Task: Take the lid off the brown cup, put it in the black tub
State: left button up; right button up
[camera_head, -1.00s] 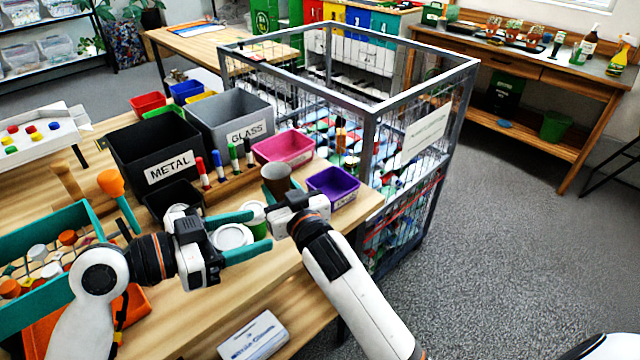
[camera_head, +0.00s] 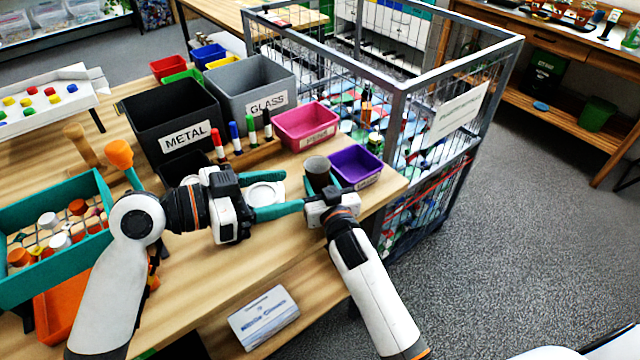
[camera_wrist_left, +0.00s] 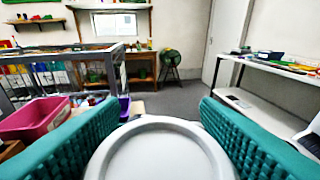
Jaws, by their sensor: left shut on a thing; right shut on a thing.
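My left gripper (camera_head: 272,194) is shut on a round white lid (camera_head: 264,186), with one teal finger on each side of it. The lid also fills the bottom middle of the left wrist view (camera_wrist_left: 158,155). The brown cup (camera_head: 317,165) is upright with its dark open mouth showing, to the right of the lid and apart from it. My right gripper (camera_head: 322,188) is shut on the cup; its fingers are partly hidden. The small black tub (camera_head: 192,164) stands in front of the METAL bin, behind my left gripper, which hides much of it.
The METAL bin (camera_head: 180,133) and GLASS bin (camera_head: 250,84) stand behind. Upright markers (camera_head: 235,137), a pink tub (camera_head: 305,130) and a purple tub (camera_head: 357,170) are near the cup. A wire cage (camera_head: 440,110) borders the table's right. A teal crate (camera_head: 40,270) is at left.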

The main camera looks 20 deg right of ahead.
jog(key=shift+f, duration=0.25)
jog(key=shift+f, duration=0.15)
jog(key=o, duration=1.1)
jog(key=shift+o, duration=0.2)
